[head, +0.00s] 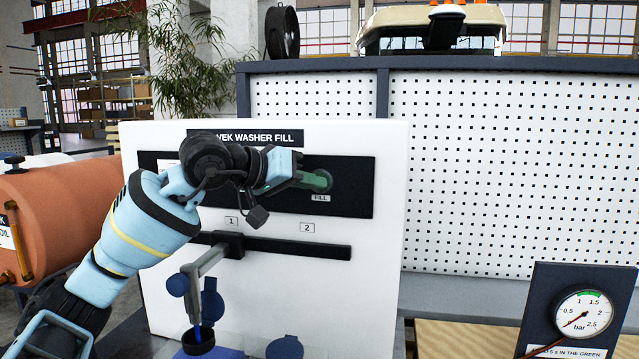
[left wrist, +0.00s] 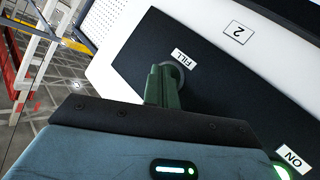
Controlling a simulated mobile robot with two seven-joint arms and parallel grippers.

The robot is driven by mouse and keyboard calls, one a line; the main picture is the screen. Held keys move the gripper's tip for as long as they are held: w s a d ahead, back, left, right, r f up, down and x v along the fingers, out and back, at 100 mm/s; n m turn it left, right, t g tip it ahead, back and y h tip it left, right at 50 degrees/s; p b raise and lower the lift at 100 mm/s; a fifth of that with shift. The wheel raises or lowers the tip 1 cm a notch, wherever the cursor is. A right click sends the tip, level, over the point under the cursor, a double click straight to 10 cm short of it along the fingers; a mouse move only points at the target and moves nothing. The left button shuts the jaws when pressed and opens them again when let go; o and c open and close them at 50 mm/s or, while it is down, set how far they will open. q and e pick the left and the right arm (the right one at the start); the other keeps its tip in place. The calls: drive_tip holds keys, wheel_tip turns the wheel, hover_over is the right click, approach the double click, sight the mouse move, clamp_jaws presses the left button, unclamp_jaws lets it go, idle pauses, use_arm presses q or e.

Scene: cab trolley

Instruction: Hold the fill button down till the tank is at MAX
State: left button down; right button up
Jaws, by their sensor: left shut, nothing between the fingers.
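The white panel (head: 330,290) is headed "WASHER FILL", the first letters hidden by my left arm. My left gripper (head: 316,181) is shut and empty, its green fingertips at the round fill button (left wrist: 178,66) above the "FILL" label. They seem to touch it; I cannot tell how far in it is. A grey spout (head: 205,262) hangs at position 1 on a dark rail (head: 300,247). A blue stream (head: 197,308) runs from it into a dark filler neck (head: 198,341). The tank level and MAX mark are not visible. My right gripper is out of view.
A green light (left wrist: 282,172) glows by the "ON" label in the left wrist view. A second blue cap (head: 283,347) is under position 2. A pressure gauge (head: 583,314) stands at right, an orange drum (head: 70,215) at left. A pegboard (head: 510,170) is behind.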

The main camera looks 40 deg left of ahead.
use_arm(q)
drive_tip(key=shift+s, duration=0.15)
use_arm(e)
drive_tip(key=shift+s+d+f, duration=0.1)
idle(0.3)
use_arm(q)
drive_tip(key=shift+s+d, duration=0.45)
drive_tip(key=shift+s, duration=0.2)
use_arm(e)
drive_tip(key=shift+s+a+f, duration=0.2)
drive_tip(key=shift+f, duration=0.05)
